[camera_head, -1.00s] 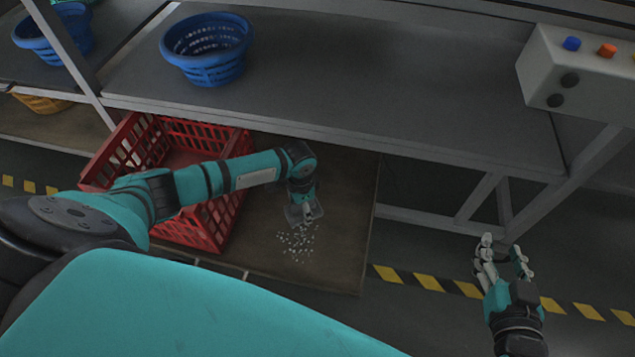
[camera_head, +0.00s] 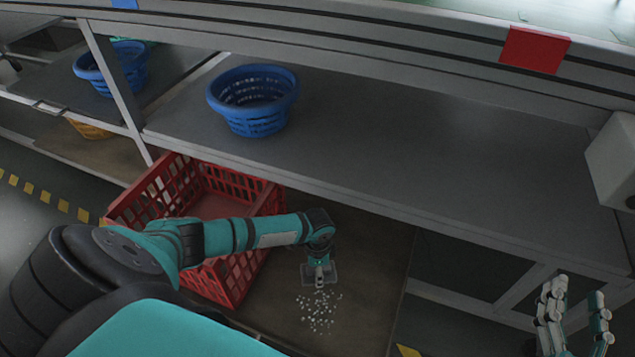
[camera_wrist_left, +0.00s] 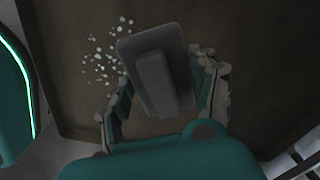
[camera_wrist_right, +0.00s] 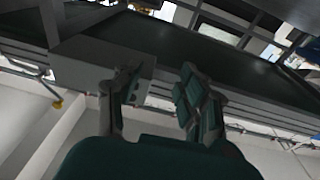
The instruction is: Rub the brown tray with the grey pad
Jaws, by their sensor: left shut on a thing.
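The brown tray (camera_head: 372,290) is the flat brown surface low under the grey shelf; it also shows in the left wrist view (camera_wrist_left: 75,30). A patch of small pale specks (camera_head: 318,312) lies on it. The grey pad (camera_wrist_left: 135,48) is a rectangular plate with a raised grip block. My left gripper (camera_wrist_left: 160,95) is shut on the pad's grip, and the pad is at or just above the tray, beside the specks; I cannot tell if it touches. My right gripper (camera_head: 575,300) is open and empty at the right, away from the tray.
A red crate (camera_head: 225,285) stands on the tray's left part, under my left arm. A blue basket (camera_head: 253,118) sits on the grey shelf (camera_head: 400,150) above. A second blue basket (camera_head: 125,70) is farther left. A grey control box (camera_head: 612,160) is at the right.

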